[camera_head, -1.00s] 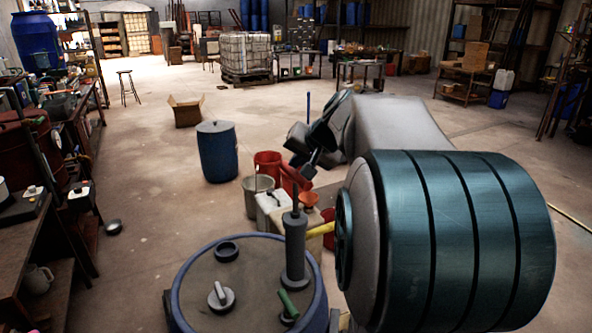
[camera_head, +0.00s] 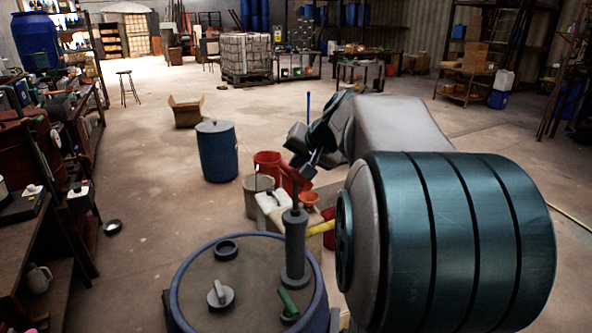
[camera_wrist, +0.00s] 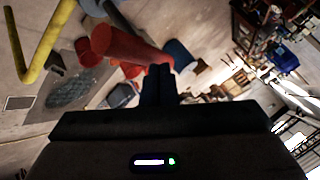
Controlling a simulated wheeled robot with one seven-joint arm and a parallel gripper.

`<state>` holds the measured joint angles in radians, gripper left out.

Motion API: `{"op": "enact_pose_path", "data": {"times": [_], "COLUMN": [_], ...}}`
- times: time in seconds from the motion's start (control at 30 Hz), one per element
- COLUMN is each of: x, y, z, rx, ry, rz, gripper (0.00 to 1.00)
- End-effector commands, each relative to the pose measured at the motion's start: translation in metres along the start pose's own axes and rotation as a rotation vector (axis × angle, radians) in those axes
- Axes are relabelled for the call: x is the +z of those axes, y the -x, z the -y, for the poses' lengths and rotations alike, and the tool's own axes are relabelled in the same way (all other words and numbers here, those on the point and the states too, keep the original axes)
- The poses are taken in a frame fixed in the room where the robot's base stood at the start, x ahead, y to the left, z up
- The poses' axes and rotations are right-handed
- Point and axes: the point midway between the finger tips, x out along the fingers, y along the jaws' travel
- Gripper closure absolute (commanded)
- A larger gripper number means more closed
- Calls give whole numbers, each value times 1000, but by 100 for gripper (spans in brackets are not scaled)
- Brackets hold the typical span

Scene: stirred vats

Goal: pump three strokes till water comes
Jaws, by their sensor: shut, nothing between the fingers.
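A grey upright hand pump (camera_head: 295,250) stands on the lid of a blue-rimmed drum (camera_head: 318,290), with a thin rod rising from its top. A yellow spout (camera_head: 322,228) sticks out to its right. A tilted red bar (camera_head: 292,179) shows beside my gripper (camera_head: 307,168), above the pump; it looks like a handle, but its join to the rod is unclear. In the wrist view, my gripper's dark fingers (camera_wrist: 160,82) are together and empty, just below the near end of a red cylinder (camera_wrist: 135,46). I cannot tell whether they touch it. No water is visible.
A green-handled fitting (camera_head: 288,303), a grey cap (camera_head: 220,294) and a dark ring (camera_head: 227,250) sit on the drum lid. Buckets (camera_head: 258,198) and a blue barrel (camera_head: 217,152) stand behind. A cluttered bench lines the left. Open floor lies between.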

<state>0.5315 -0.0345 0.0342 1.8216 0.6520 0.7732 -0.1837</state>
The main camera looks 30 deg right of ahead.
Motion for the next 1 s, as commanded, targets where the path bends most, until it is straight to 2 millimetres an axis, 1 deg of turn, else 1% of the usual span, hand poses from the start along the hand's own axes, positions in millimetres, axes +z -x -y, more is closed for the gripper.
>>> {"op": "enact_pose_path", "data": {"times": [1.0], "x": [5], "y": [-6], "z": [-4], "rx": [0], "ry": [0], "rz": [2], "gripper": [100]}}
